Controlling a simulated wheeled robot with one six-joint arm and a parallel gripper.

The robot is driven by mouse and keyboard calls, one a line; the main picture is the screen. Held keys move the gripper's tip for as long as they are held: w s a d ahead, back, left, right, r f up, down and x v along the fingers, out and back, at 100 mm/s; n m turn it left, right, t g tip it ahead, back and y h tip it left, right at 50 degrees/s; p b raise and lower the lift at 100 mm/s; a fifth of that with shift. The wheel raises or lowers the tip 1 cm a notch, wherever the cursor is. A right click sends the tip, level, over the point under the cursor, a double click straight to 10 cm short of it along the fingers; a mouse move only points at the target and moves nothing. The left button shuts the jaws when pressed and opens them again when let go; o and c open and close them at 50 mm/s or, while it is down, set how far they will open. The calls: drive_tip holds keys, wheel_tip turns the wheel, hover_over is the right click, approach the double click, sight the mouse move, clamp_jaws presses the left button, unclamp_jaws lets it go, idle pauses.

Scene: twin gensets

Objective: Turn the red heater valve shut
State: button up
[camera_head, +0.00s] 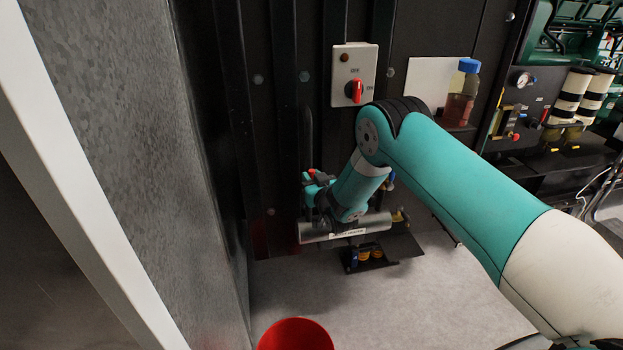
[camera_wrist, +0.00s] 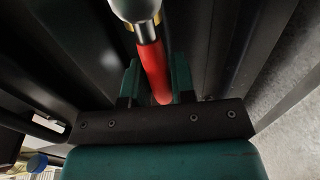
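The red heater valve's lever handle (camera_wrist: 153,68) shows in the wrist view as a red bar running up to a silver valve body (camera_wrist: 138,8) at the top edge. My gripper (camera_wrist: 155,75) has one dark green finger on each side of the bar, with no clear gap to either, so it looks shut on the handle. In the head view my gripper (camera_head: 318,190) is low at the black wall, just above a labelled grey cylinder (camera_head: 345,228). A small bit of red shows at the gripper there; most of the valve is hidden.
A grey switch box (camera_head: 354,75) with a red knob is on the wall above. A bottle with a blue cap (camera_head: 462,95) stands to its right. A metal panel (camera_head: 130,130) closes off the left. A red bucket (camera_head: 296,335) stands on the floor in front.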

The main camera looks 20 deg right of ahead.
clamp_jaws()
